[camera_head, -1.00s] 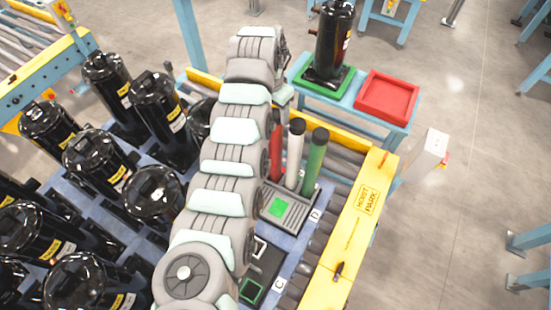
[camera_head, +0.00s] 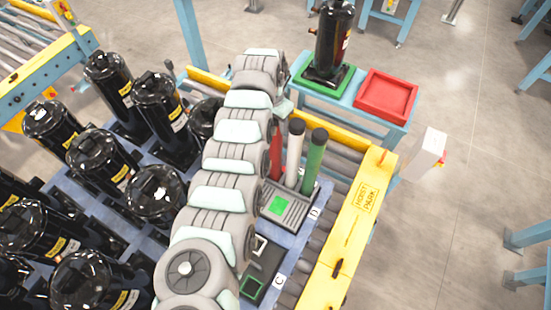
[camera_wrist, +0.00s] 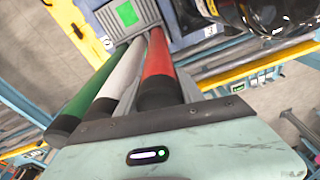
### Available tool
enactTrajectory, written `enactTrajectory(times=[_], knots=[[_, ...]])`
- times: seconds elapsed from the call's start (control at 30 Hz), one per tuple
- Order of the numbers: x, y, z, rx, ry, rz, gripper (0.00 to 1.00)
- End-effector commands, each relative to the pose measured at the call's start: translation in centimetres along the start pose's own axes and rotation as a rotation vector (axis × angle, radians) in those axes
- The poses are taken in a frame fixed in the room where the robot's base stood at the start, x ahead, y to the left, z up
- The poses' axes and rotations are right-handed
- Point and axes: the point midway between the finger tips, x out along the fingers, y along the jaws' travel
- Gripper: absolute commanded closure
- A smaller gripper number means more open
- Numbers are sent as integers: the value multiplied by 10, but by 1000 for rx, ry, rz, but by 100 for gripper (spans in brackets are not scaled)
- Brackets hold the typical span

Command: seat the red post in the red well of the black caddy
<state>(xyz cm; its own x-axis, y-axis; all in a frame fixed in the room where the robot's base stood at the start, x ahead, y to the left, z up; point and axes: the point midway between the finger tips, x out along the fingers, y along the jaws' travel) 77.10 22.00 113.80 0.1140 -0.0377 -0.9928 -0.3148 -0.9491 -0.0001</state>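The red post (camera_head: 276,162) stands in the grey rack (camera_head: 291,211) beside the white post (camera_head: 294,155) and the green post (camera_head: 314,163). My arm covers part of it in the head view. In the wrist view the red post (camera_wrist: 158,62) runs up to the front of my gripper (camera_wrist: 163,103), its black end at the gripper's edge. A grey finger lies close along its right side; whether the fingers grip it cannot be seen. The black caddy (camera_head: 270,262) lies nearer, by label C, with green-edged and white-edged wells showing. Its red well is not visible, and my arm hides part of the caddy.
Several black compressors (camera_head: 158,190) crowd the pallet left of my arm. A yellow rail (camera_head: 350,225) borders the right side. Behind the rack, a blue stand holds a red tray (camera_head: 386,96) and a compressor on a green tray (camera_head: 321,80).

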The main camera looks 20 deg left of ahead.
Motion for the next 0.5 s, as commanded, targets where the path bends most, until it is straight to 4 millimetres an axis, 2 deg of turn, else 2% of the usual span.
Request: enactTrajectory(times=[0.07,0.37,0.5], knots=[[0,0,0,0,0,0,74],[0,0,0,0,0,0,99],[0,0,0,0,0,0,100]])
